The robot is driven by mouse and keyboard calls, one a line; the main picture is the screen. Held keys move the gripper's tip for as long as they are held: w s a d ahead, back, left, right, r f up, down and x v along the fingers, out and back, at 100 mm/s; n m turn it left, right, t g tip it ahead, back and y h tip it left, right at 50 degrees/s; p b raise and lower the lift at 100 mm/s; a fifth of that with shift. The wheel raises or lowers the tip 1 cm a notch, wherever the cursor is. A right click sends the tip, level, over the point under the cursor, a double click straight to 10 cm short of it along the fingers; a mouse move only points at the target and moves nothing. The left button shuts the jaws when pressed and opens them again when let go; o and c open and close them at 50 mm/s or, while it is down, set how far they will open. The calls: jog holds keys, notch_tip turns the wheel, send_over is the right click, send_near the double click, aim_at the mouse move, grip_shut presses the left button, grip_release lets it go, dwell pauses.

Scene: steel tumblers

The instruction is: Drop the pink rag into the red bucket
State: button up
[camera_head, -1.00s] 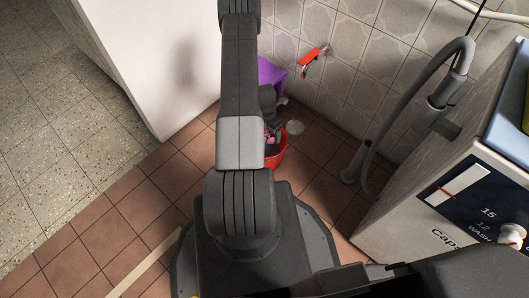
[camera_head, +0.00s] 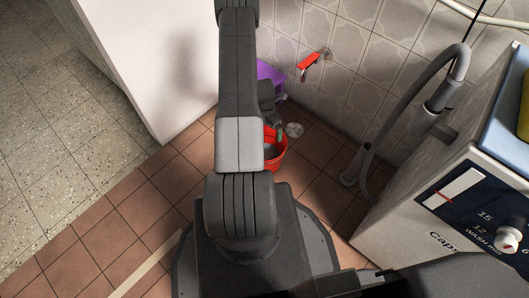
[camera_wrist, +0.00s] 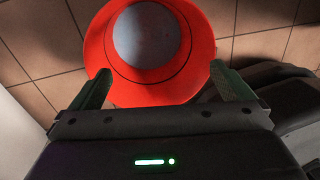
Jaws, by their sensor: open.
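The red bucket (camera_head: 279,158) stands on the brown tile floor, partly hidden behind my arm in the head view. In the wrist view the red bucket (camera_wrist: 200,48) lies just beyond my fingers, and I look into it at a plain grey round area. My gripper (camera_wrist: 160,72) is open, with its two green fingers wide apart and nothing between them. In the head view only a bit of a finger shows above the bucket. I see no pink rag in either current view; where it lies is hidden.
A purple stool or box (camera_head: 269,72) stands behind the bucket by the tiled wall. A red-handled tap (camera_head: 308,62) is on that wall. A washing machine (camera_head: 400,205) with a grey hose (camera_head: 378,140) stands at right. A white panel (camera_head: 160,60) is at left.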

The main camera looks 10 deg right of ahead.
notch_tip(320, 180, up, 9)
jog(key=w+p, duration=0.1)
jog(key=p, duration=0.1)
jog(key=shift+a, duration=0.35)
notch_tip(320, 180, down, 14)
jog(key=s+d+b, duration=0.1)
jog(key=s+b, duration=0.1)
jog(key=b, duration=0.2)
jog(key=shift+w+r+p, duration=0.15)
jog(key=shift+r+p, duration=0.4)
jog(key=shift+r, duration=0.55)
jog(key=shift+w+r+p, duration=0.1)
jog(key=shift+r+p, duration=0.45)
jog(key=shift+r, duration=0.55)
